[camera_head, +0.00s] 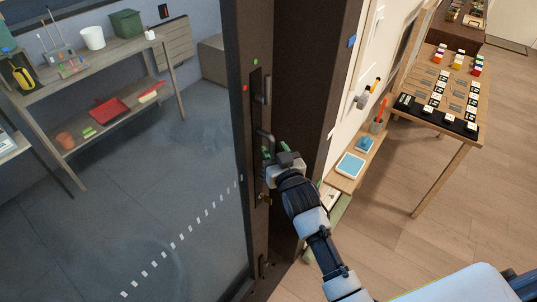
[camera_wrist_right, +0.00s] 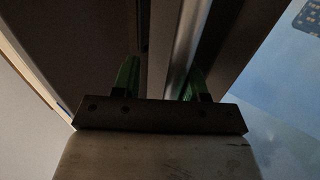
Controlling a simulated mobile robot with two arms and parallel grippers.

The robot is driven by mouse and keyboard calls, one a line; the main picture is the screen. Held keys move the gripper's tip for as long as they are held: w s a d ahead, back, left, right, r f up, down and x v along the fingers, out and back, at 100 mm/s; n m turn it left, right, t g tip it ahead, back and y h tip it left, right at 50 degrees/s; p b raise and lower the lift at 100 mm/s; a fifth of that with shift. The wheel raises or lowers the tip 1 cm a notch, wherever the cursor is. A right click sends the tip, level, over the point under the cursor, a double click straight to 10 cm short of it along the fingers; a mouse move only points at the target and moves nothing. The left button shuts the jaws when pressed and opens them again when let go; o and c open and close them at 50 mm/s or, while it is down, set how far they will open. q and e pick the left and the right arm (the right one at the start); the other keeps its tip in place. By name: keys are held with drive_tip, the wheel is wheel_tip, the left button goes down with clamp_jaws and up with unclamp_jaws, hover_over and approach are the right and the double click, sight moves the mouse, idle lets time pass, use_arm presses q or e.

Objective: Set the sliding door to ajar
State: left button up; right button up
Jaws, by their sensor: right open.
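The sliding door is a large glass panel (camera_head: 150,190) with a dark frame, filling the left of the head view. The edge stands close beside a dark jamb (camera_head: 318,80); I cannot tell whether there is a gap. My left gripper is not in view.
Behind the glass stand a grey shelf (camera_head: 110,65) with a green box (camera_head: 126,23) and a red tray (camera_head: 112,111). To the right are a narrow wooden ledge (camera_head: 345,183) and a table (camera_head: 462,140) with small blocks. The wooden floor (camera_head: 400,250) beyond is mostly clear.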

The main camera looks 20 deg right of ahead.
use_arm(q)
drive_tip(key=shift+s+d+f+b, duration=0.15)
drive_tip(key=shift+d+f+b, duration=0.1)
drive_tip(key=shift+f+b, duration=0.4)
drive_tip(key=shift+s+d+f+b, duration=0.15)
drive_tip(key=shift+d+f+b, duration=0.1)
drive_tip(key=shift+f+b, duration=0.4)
use_arm(e)
drive_tip(key=s, duration=1.2)
drive_tip(key=shift+d+r, duration=0.2)
drive_tip(key=shift+d, duration=0.2)
